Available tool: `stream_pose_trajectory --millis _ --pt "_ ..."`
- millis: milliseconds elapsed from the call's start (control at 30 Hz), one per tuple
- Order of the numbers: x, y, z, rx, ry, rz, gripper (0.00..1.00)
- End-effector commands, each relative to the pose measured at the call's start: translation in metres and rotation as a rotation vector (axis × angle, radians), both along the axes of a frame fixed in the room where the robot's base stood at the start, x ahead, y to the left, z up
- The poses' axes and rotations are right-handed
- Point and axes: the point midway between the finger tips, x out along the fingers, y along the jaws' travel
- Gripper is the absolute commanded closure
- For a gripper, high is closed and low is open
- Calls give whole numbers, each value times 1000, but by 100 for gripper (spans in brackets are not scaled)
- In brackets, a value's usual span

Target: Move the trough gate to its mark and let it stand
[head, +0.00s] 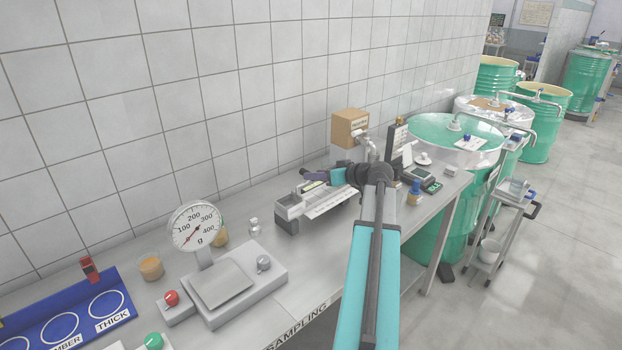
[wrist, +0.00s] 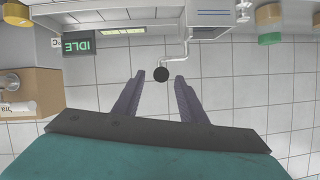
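The trough (head: 322,205) is a pale, long channel with a printed front strip on the steel bench, partly hidden behind my arm. My gripper (head: 309,176) reaches over it from the right. In the wrist view my gripper (wrist: 160,77) is open, its two purple-grey fingers spread. A black ball knob (wrist: 161,74) on a thin bent rod shows between the fingertips, with a gap on each side; whether it belongs to the trough gate I cannot tell. I cannot make out the gate plate or its mark in either view.
A dial scale (head: 196,228) stands at the bench's left, near a blue tray (head: 70,315). A cardboard box (head: 350,128) is behind my arm. Small instruments and a blue-capped bottle (head: 415,193) stand right of it. Green drums (head: 455,137) stand beyond.

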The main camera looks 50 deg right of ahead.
Motion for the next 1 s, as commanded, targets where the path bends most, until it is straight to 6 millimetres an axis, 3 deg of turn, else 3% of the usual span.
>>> stream_pose_trajectory --millis 300,500,1000 --pt "-50 0 18 -2 0 -3 62" --pt "-73 -1 28 0 -1 -1 62" --pt "-83 -1 34 -1 0 0 62"
